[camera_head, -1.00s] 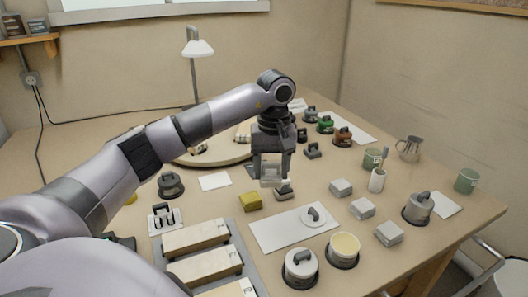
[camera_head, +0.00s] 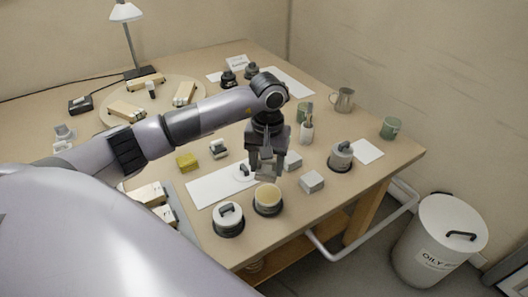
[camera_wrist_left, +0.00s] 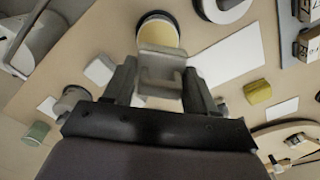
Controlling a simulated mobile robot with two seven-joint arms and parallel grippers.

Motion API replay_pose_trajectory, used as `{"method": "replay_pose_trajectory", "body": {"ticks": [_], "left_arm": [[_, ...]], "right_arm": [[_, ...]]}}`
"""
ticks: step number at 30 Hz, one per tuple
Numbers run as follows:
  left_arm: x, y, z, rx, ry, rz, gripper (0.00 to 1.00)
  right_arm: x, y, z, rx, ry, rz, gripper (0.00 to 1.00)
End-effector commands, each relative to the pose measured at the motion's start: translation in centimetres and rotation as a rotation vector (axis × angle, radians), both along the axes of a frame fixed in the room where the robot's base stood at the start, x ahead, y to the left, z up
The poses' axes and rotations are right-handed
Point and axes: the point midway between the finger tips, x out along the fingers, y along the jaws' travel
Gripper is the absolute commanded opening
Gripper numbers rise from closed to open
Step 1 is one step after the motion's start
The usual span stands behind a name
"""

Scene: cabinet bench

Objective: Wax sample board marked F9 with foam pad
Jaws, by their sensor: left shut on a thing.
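My left gripper (camera_head: 266,165) is shut on a grey foam pad with a raised grip (camera_wrist_left: 160,72). It holds the pad close to an open tin of pale yellow wax (camera_head: 267,196), just behind it in the head view. In the left wrist view the pad overlaps the near part of the wax tin (camera_wrist_left: 158,32); I cannot tell whether they touch. Wooden sample boards (camera_head: 148,194) lie in a grey tray at the lower left, partly behind my arm. My right gripper is not in view.
A lidded tin (camera_head: 228,218) stands left of the wax. A white sheet (camera_head: 207,189) lies behind them. A loose grey block (camera_head: 312,181) and another lidded tin (camera_head: 341,155) are to the right. A yellow block (camera_head: 187,162) lies at left. A round board (camera_head: 115,92) carries wooden pieces.

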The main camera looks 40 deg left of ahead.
Motion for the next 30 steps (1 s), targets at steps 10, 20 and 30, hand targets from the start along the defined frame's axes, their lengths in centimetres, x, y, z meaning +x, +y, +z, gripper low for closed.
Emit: {"method": "replay_pose_trajectory", "body": {"ticks": [10, 20, 30], "left_arm": [[-0.1, -0.3, -1.4, -0.004, 0.001, -0.01, 0.32], [-0.1, -0.2, -4.8, -0.003, 0.001, -0.009, 0.32], [-0.1, -0.2, -6.1, -0.002, -0.001, -0.009, 0.32]], "right_arm": [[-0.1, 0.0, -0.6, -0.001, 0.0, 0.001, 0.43], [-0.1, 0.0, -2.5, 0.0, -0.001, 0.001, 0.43], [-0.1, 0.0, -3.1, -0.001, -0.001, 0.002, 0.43]]}}
